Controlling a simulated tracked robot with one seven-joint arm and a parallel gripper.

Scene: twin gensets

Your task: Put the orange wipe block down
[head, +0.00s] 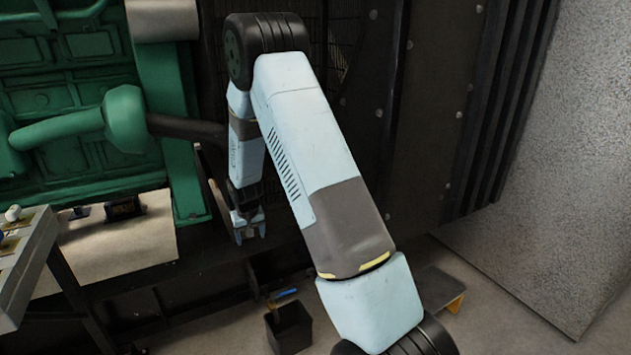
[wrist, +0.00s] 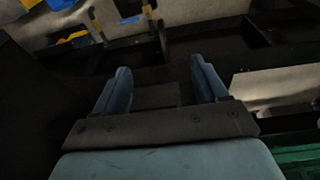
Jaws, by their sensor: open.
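My gripper (head: 250,234) points down beside the green engine, above dark frame rails in the head view. In the wrist view my gripper (wrist: 160,68) has its two blue fingers wide apart, with nothing between them. I cannot make out the orange wipe block for certain in either view.
The green engine (head: 75,95) stands at left, a dark panelled wall (head: 410,110) behind my arm. A black bin (head: 289,328) stands on the floor below, a blue-handled item (head: 286,293) at its rim. A bench (head: 30,262) with small items is at far left.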

